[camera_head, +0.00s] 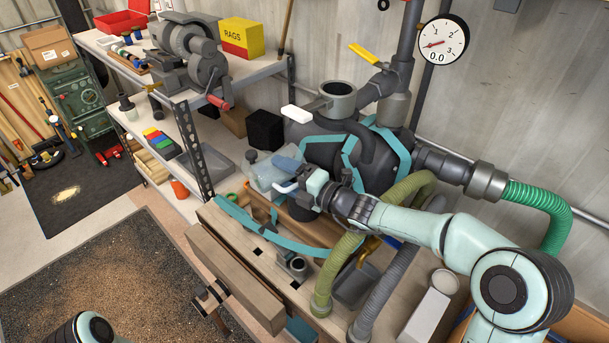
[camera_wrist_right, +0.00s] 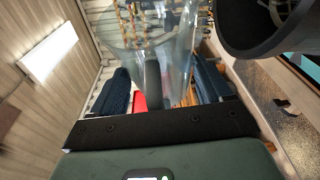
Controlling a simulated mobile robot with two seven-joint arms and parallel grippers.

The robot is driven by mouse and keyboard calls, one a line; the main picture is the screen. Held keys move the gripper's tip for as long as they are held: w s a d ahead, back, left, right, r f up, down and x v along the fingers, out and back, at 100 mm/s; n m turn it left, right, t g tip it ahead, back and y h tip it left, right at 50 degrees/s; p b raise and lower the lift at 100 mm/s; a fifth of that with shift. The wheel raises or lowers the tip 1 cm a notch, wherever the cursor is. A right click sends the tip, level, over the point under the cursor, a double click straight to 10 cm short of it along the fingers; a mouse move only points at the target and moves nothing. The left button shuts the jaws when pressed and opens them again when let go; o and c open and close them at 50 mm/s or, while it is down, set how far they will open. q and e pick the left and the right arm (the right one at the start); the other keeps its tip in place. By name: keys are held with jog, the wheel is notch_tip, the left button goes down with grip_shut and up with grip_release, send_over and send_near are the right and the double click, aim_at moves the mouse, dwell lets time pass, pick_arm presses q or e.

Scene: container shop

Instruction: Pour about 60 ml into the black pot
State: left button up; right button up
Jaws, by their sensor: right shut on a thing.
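A clear jug (camera_head: 266,174) is held by my right gripper (camera_head: 290,182) above the wooden workbench. It looks tilted; I cannot make out how much liquid it holds or any stream. In the right wrist view the clear jug (camera_wrist_right: 150,35) stands between the two dark fingers of the gripper (camera_wrist_right: 163,85). A dark pot (camera_head: 301,209) shows partly under the right gripper on the bench, mostly hidden by it. A large dark round vessel, probably this black pot (camera_wrist_right: 262,42), fills the upper right of the wrist view, beside the jug. My left gripper is out of view.
A dark tank (camera_head: 330,150) with teal straps stands behind the gripper. Green and grey hoses (camera_head: 332,270) hang close by my right forearm. A white carton (camera_head: 428,312) stands at right.

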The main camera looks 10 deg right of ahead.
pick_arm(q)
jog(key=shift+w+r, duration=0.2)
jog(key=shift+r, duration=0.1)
pick_arm(e)
jog(key=shift+d+r+m, duration=0.1)
jog(key=shift+r+m, duration=0.1)
jog(key=shift+m, duration=0.1)
